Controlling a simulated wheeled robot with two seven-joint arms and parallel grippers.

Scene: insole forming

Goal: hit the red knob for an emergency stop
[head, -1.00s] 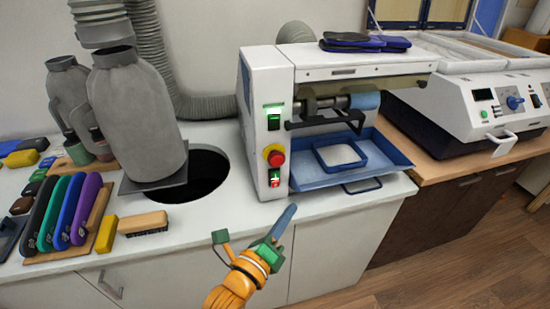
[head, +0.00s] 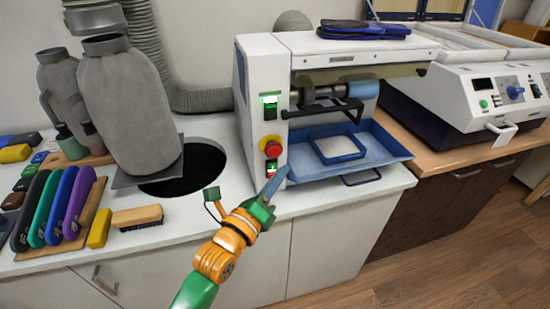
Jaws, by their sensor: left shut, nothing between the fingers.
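The red knob (head: 273,150) is a round red button on a yellow base, on the front panel of the white machine (head: 252,98). A lit green switch sits above it and a small red and green switch below it. My left gripper (head: 276,183) is shut and empty. I cannot tell whether the tip touches the panel. The knob is in full view. My right gripper is not in view.
A blue tray (head: 384,152) sticks out from the machine to the right of the knob. A grey bottle-shaped vessel (head: 128,110) stands left, beside a dark round hole (head: 200,170) in the counter. A brush (head: 137,217) and several coloured insole-like pieces lie at the left.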

